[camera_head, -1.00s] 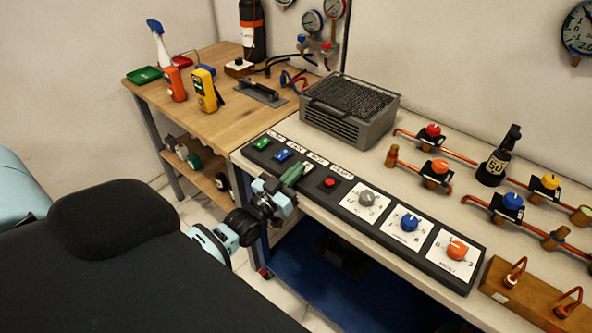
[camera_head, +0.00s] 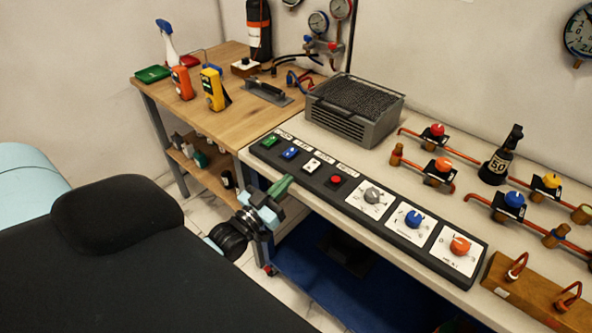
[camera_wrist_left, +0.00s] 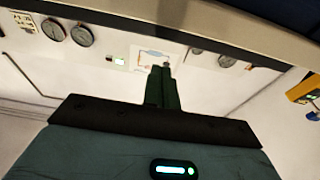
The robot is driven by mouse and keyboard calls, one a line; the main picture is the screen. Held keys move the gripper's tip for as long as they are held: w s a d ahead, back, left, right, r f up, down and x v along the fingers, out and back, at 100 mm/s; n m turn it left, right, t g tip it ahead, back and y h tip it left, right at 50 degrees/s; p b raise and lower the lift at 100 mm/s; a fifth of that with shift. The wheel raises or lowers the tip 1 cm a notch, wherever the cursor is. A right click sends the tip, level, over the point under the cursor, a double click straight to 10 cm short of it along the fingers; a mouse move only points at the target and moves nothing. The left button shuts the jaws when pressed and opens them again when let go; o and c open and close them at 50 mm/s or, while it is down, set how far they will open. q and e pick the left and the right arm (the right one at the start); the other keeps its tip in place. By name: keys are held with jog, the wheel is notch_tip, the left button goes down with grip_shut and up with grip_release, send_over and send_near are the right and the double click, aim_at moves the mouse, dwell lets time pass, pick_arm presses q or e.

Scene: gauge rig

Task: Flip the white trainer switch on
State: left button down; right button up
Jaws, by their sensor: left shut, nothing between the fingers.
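The white trainer switch (camera_head: 312,165) is on the black control panel (camera_head: 391,217), between the blue switch (camera_head: 289,152) and the red button (camera_head: 336,180). It is fully visible in the head view, but too small to tell which way its rocker is tipped. My left gripper (camera_head: 281,187) is shut and empty, with its green fingertips just in front of the panel's near edge, apart from the white switch. In the left wrist view the closed fingers (camera_wrist_left: 162,85) point away, with no switch in sight. My right gripper is not in view.
A green switch (camera_head: 269,141) sits at the panel's left end; grey (camera_head: 372,195), blue (camera_head: 412,219) and orange (camera_head: 459,245) knobs sit to the right. A grey mesh-topped box (camera_head: 355,110) stands behind the panel. Open floor lies left of the bench.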

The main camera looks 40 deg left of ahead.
pick_arm(q)
jog(key=shift+f+v, duration=0.2)
jog(key=shift+v, duration=1.05)
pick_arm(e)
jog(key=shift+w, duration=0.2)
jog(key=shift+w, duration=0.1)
pick_arm(q)
jog(key=shift+d, duration=0.1)
